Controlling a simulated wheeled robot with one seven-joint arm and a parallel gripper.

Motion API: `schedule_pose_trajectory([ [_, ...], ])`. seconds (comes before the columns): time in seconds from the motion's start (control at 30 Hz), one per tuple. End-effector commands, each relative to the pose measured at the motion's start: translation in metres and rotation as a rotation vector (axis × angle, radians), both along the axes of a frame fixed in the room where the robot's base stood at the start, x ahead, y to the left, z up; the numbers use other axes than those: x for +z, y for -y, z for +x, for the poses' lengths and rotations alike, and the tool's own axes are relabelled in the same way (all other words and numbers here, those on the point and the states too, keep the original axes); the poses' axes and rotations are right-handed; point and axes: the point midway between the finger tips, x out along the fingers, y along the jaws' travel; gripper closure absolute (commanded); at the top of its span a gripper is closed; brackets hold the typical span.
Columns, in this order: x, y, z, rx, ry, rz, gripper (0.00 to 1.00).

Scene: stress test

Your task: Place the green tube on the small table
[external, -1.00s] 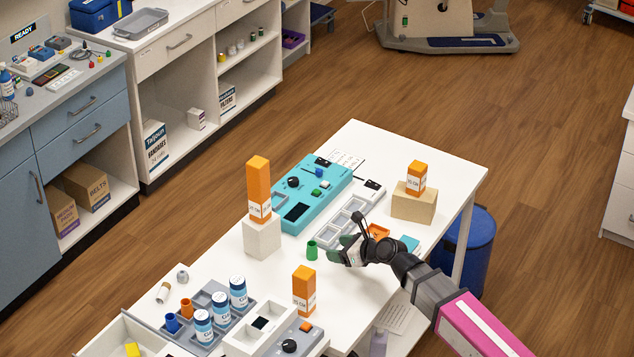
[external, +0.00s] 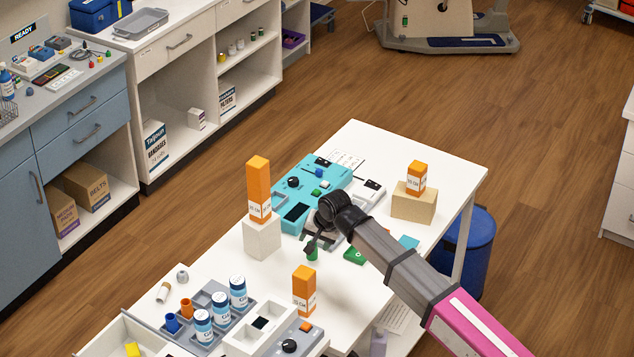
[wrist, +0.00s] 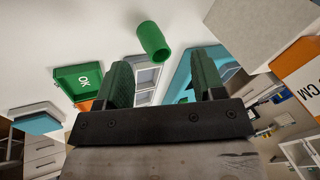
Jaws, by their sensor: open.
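The green tube (external: 312,255) stands on the white table (external: 447,172), in front of the white block. In the external view my gripper (external: 312,242) hangs over it and partly hides it. In the wrist view the tube (wrist: 153,42) is just beyond the two green-padded fingers (wrist: 163,70), near the middle of the gap. The fingers are apart with nothing between them. I cannot tell which surface the words small table mean.
A tall orange box (external: 259,185) stands on a white block (external: 262,240) left of my gripper. Another orange box (external: 304,290) stands in front. A teal device (external: 330,178) lies behind. A green OK piece (external: 355,256) lies to the right.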

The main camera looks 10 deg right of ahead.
Motion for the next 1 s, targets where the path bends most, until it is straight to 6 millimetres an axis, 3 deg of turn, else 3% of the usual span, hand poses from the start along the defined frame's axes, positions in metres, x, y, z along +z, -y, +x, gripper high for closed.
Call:
schedule_pose_trajectory([
  [0.2,0.025,-0.003,0.008,0.29,-0.002,-0.283,0.37],
  [0.37,0.03,0.0,0.007,0.37,-0.013,-0.357,0.37],
  [0.53,0.018,0.0,0.01,0.377,-0.016,-0.363,0.37],
  [0.8,-0.018,0.0,0.02,0.376,-0.014,-0.361,0.37],
  [1.0,-0.029,-0.001,0.025,0.375,-0.013,-0.36,0.37],
])
